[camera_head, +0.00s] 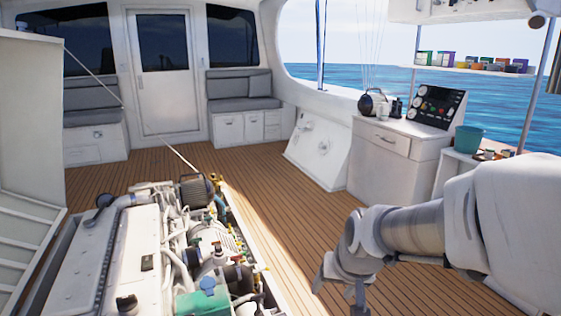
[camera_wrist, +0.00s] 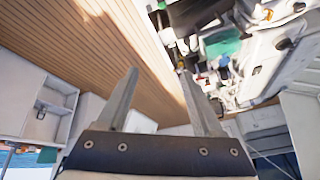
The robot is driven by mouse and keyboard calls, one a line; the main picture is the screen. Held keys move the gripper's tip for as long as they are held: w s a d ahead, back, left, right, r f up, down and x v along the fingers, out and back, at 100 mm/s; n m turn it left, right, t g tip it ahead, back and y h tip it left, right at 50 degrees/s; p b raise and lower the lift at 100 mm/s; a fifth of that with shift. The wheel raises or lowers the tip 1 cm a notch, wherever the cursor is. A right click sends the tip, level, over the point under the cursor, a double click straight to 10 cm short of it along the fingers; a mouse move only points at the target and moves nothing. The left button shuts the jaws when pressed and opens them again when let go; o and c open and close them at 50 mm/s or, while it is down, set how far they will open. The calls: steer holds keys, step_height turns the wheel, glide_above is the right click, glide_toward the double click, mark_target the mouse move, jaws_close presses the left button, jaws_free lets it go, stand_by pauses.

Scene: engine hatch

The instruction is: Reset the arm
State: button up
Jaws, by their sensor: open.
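My arm reaches in from the right in the head view. My gripper (camera_head: 340,288) hangs over the wooden deck, to the right of the open engine bay. In the wrist view my gripper (camera_wrist: 160,95) has its two fingers spread apart with nothing between them. The engine (camera_head: 190,240) sits in the hatch at lower left. It also shows in the wrist view (camera_wrist: 240,45), at the upper right. There is a gap of deck between my gripper and the engine in the head view.
The raised hatch cover (camera_head: 30,130) stands at the left. A white cabinet (camera_head: 395,160) with a control panel (camera_head: 436,106) stands at the right, with a teal bucket (camera_head: 468,139) nearby. Grey benches (camera_head: 240,90) line the back. The wooden deck (camera_head: 270,190) between is clear.

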steer(key=s+d+r+n+h, duration=0.15)
steer(key=s+r, duration=0.25)
steer(key=s, duration=0.4)
steer(key=s+d+r+y, duration=0.1)
steer(key=s+d+r, duration=0.1)
steer(key=s+r, duration=0.5)
step_height(320, 180, up, 16)
steer(key=s+p, duration=0.1)
steer(key=p, duration=1.8)
steer(key=shift+s+r, duration=0.2)
steer(key=shift+d+h, duration=0.2)
steer(key=shift+h, duration=0.05)
